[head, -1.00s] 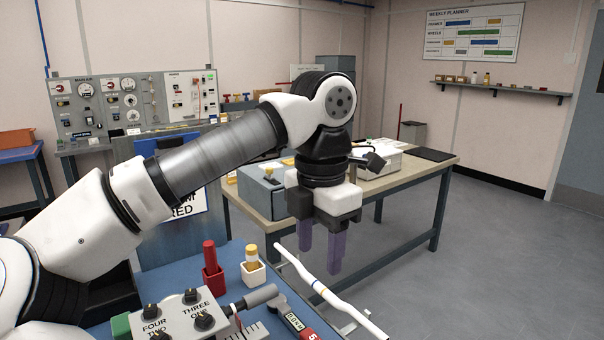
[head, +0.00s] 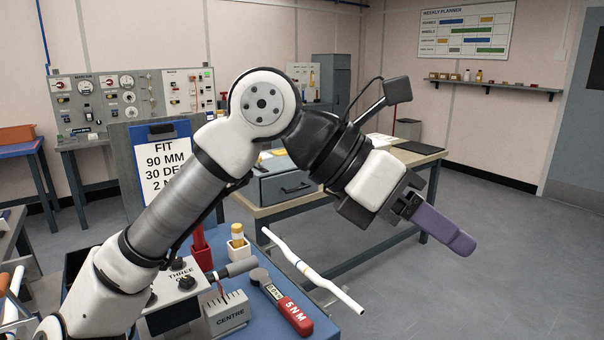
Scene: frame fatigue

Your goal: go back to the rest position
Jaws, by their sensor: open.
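My gripper (head: 462,241) is in the right half of the head view, raised above the floor beyond the blue bench. Its purple fingers point down and to the right. From this side they overlap, so the gap between them hardly shows. Nothing is seen held in them. My arm rises from the lower left and bends at a high elbow. The white handlebar (head: 310,271) with its bands lies below and to the left of the gripper, apart from it.
A clipboard (head: 166,160) stands behind. A wooden-topped table (head: 262,212) is farther back. Floor at right is clear.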

